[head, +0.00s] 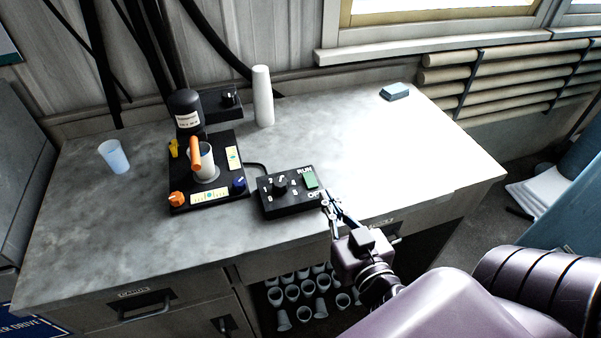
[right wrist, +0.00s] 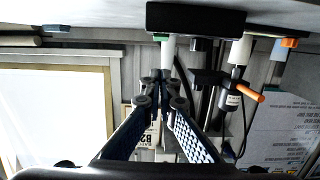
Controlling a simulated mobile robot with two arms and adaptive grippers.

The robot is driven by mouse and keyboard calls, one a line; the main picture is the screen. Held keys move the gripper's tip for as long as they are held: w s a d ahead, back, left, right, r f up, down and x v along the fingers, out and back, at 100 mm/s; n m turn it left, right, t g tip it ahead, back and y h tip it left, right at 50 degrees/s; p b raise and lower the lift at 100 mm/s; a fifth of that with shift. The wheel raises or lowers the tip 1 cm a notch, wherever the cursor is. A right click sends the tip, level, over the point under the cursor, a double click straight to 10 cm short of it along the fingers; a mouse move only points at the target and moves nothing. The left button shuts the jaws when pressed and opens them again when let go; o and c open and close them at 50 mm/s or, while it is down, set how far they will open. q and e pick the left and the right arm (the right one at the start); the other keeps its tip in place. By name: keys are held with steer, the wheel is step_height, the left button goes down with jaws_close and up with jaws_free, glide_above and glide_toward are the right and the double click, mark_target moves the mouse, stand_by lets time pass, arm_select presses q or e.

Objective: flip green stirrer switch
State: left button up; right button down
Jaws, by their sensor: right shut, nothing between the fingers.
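The green stirrer switch (head: 310,178) is a small green rocker on the right side of the black control box (head: 290,204), between the RUN and OFF labels. The box has a black knob and lies flat on the bench. My right gripper (head: 328,200) is shut and empty, with its tips at the box's right front corner, just short of the switch. I cannot tell whether the tips touch the box. In the right wrist view, which is upside down, the gripper (right wrist: 163,85) points toward the box (right wrist: 195,18), and a sliver of green (right wrist: 160,37) shows at its edge. My left gripper is out of view.
The stirrer stand (head: 207,200) with an orange handle is left of the box. A white cylinder (head: 263,97) stands behind, a pale cup (head: 114,156) at left and a blue block (head: 394,91) at back right. The grey bench (head: 430,150) is clear right of the box.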

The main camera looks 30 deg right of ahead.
steer(key=r, duration=0.1)
steer(key=p, duration=0.4)
glide_above(312, 183)
steer(key=shift+s+a, duration=0.15)
steer(key=shift+s, duration=0.25)
steer(key=f, duration=0.3)
steer(key=shift+w, duration=0.25)
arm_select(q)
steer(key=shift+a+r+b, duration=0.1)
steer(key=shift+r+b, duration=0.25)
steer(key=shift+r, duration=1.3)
arm_select(e)
steer(key=shift+f, duration=0.7)
steer(key=shift+w, duration=0.1)
